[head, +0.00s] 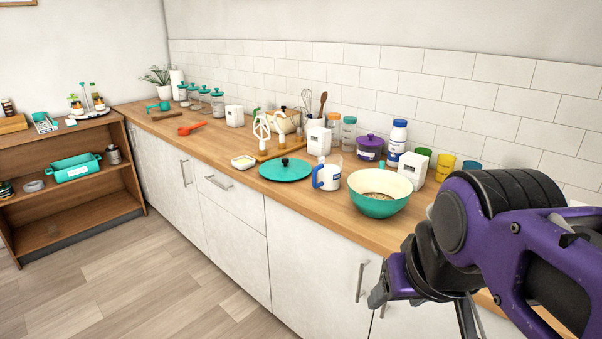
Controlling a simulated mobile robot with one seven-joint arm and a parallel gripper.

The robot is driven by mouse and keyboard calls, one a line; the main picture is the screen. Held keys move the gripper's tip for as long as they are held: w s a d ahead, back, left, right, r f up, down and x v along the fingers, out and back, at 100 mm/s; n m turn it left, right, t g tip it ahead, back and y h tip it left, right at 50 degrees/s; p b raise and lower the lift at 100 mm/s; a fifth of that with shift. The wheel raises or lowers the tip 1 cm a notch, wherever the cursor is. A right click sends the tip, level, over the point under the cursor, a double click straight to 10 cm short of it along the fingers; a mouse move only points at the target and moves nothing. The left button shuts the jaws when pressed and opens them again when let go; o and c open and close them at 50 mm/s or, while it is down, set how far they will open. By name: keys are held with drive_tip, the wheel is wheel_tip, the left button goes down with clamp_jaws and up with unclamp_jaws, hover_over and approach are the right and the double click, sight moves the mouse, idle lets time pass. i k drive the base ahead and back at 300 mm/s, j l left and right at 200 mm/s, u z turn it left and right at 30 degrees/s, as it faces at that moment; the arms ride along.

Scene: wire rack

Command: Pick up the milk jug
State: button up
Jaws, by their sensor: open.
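A white jug with a blue handle (329,176) stands upright near the counter's front edge, left of a teal bowl. It looks like the milk jug; its contents cannot be made out. A white bottle with a blue cap (396,142) stands farther back, near the tiled wall. My gripper (388,286) is at the lower right, in front of the cabinet doors and to the right of the jug and nearer the camera. It is open, touches neither, and is partly hidden by my own purple arm.
The teal bowl (379,204) stands between the jug and my arm. A teal lid (287,170) lies left of the jug. Behind are a purple pot (370,149), white boxes (413,170) and jars. The floor (150,285) before the cabinets is clear.

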sight(329, 167)
drive_tip(key=z, duration=0.35)
drive_tip(key=i+j+z, duration=0.2)
drive_tip(key=z, duration=0.2)
drive_tip(key=i+j+z, duration=0.1)
drive_tip(key=j+z, duration=0.25)
drive_tip(key=i+j+z, duration=0.1)
drive_tip(key=j, duration=0.35)
drive_tip(key=i+j+z, duration=0.1)
drive_tip(key=j, duration=0.3)
drive_tip(key=i+j+z, duration=0.1)
drive_tip(key=j, duration=0.35)
drive_tip(key=i+j+z, duration=0.1)
drive_tip(key=j, duration=0.35)
